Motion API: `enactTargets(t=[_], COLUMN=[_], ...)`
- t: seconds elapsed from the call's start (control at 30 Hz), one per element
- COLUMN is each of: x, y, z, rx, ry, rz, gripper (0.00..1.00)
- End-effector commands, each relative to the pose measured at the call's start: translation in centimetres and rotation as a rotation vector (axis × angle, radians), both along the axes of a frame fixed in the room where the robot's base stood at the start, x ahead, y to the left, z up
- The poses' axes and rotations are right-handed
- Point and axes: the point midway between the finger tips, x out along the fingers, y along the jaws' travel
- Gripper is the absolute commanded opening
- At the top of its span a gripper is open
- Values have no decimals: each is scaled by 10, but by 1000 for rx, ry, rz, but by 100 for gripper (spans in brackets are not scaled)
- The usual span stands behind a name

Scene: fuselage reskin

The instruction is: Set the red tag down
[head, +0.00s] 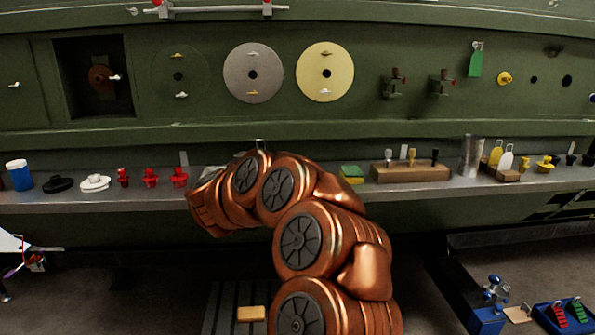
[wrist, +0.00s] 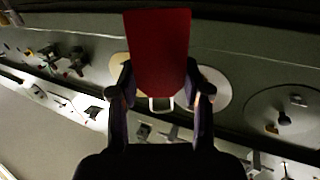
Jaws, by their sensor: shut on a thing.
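The red tag (wrist: 158,52) shows in the wrist view as a flat dark-red plate with a pale wire loop at its near end. My gripper (wrist: 160,88) is shut on the tag, with one finger on each side of it. The tag is in front of the green wall and hides part of the pale discs behind it. In the head view my copper arm covers the middle of the shelf. I cannot make out the gripper or the red tag there.
A grey shelf (head: 330,188) runs below the green fuselage panel (head: 215,130). It carries a blue cup (head: 19,175), red plugs (head: 150,178), a sponge (head: 351,174) and a wooden block (head: 412,173). A green tag (head: 475,64) hangs at upper right. A blue bin (head: 565,317) stands at lower right.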

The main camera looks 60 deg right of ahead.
Motion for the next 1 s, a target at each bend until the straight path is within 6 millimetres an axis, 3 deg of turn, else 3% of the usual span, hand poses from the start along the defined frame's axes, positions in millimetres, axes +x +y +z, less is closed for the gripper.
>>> enactTargets(t=[0.3, 0.5, 0.77, 1.0], x=[-26, -38, -41, -42], y=[-66, -97, -107, -107], z=[-9, -11, -16, -45], rx=[1, 0, 0, 1], ry=[2, -1, 2, 1], rz=[-1, 1, 4, 2], gripper=[30, 30, 30, 30])
